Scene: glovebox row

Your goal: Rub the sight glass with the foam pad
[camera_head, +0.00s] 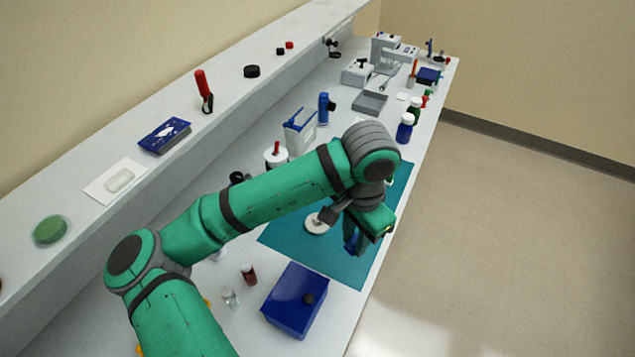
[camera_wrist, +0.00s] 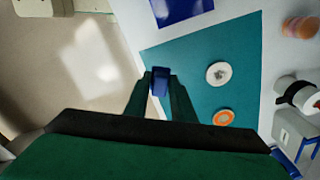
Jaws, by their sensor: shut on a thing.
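My gripper (camera_wrist: 160,80) is shut on a small blue block, which looks like the foam pad (camera_wrist: 160,83). In the head view the blue pad (camera_head: 350,240) hangs under my gripper, over the teal mat (camera_head: 290,240). Two round pieces lie on the mat in the wrist view: a white disc with a small dark-marked centre (camera_wrist: 218,73) and an orange-rimmed disc with a pale middle (camera_wrist: 223,117). I cannot tell for certain which is the sight glass. Both are to the right of the pad in the wrist view, apart from it. My arm hides part of the mat in the head view.
A blue box (camera_head: 297,300) stands at the mat's near end. A white container with a blue rim (camera_head: 300,132) and a blue cylinder (camera_head: 323,108) stand behind my arm. Open floor (camera_head: 520,230) lies to the right.

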